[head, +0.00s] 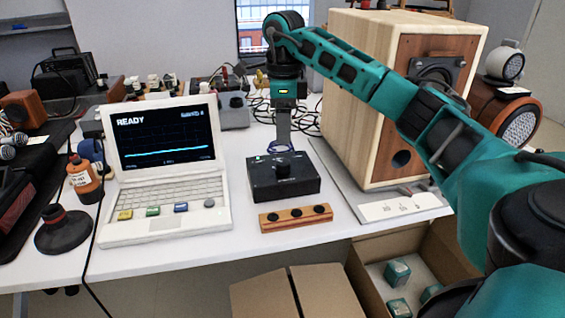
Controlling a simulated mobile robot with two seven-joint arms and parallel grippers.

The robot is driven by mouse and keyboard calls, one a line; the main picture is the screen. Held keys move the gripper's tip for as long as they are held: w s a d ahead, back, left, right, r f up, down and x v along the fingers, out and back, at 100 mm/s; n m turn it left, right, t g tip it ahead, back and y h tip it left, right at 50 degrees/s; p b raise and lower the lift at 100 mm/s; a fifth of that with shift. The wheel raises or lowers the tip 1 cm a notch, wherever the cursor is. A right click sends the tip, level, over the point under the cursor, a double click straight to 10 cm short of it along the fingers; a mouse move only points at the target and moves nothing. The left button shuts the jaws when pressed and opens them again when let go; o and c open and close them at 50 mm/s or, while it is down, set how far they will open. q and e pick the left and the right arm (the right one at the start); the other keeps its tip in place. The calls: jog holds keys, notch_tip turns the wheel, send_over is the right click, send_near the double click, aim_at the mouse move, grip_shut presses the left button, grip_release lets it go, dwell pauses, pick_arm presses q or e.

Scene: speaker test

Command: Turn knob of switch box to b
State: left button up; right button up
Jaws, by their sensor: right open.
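The switch box (304,187) is a black box on the white table, right of the laptop. Its dark round knob (283,170) stands up from the middle of the top face. The letters around the knob are too small to read, so I cannot tell which way it points. My right gripper (281,147) points down just behind the knob, over the back part of the box. It is open and holds nothing; whether it touches the box is unclear. My left gripper is out of view.
A white laptop (163,190) reading READY stands left of the box. A wooden strip with black knobs (296,217) lies in front. A large wooden speaker cabinet (365,90) stands to the right. A bottle (84,180) is at the left. Cardboard boxes (296,292) sit below the table edge.

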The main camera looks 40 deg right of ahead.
aim_at(283, 162)
notch_tip(283, 162, down, 8)
jog(key=shift+b, duration=0.95)
jog(key=shift+f, duration=0.45)
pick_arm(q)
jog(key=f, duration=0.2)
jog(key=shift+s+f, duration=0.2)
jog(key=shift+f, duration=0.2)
pick_arm(e)
jog(key=shift+c, duration=0.3)
